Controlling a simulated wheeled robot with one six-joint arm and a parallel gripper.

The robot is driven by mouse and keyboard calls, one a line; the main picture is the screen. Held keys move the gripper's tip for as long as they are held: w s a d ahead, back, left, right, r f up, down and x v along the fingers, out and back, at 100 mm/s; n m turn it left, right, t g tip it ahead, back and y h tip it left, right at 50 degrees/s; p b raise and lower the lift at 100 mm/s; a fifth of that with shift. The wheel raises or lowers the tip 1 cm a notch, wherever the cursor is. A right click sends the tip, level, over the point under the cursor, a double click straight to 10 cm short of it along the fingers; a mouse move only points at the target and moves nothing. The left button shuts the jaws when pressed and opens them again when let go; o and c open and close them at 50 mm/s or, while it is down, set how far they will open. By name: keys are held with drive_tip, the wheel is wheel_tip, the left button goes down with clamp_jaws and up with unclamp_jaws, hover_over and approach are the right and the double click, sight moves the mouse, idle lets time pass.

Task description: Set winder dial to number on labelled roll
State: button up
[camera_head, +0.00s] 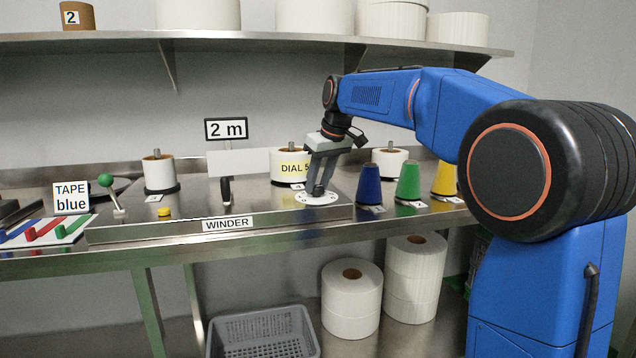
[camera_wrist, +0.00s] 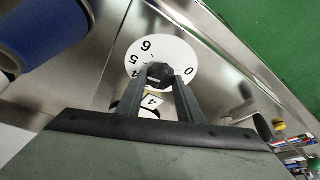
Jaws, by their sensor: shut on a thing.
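The winder dial is a white numbered disc (camera_head: 318,199) at the right end of the winder plate (camera_head: 120,233). In the wrist view the dial (camera_wrist: 178,50) shows 0, 5 and 6 around a black knob (camera_wrist: 160,74). My gripper (camera_head: 318,189) is shut on the knob from above; it also shows in the wrist view (camera_wrist: 159,86). The fingers hide part of the disc, and I cannot tell which number the pointer marks.
Blue (camera_head: 369,186), green (camera_head: 408,183) and yellow (camera_head: 444,179) cones stand right of the dial. A green-knobbed lever (camera_head: 106,181) and a yellow button (camera_head: 164,212) are on the left. A "2 m" sign (camera_head: 226,129) stands behind. A grey crate (camera_head: 262,335) is below.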

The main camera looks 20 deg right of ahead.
idle(0.3)
drive_tip(key=o, duration=1.1)
drive_tip(key=shift+c, duration=0.2)
drive_tip(key=v, duration=1.7)
drive_tip(key=shift+s+r, duration=0.15)
drive_tip(key=shift+d, duration=0.15)
drive_tip(key=s+d+f+m+h, duration=0.1)
drive_tip(key=s+d+f+m, duration=0.2)
drive_tip(key=s+f, duration=3.4)
wheel_tip(320, 180, down, 2)
drive_tip(key=shift+d+f+m+t+h, duration=0.25)
drive_tip(key=shift+m+t+h, duration=0.15)
drive_tip(key=shift+m, duration=0.6)
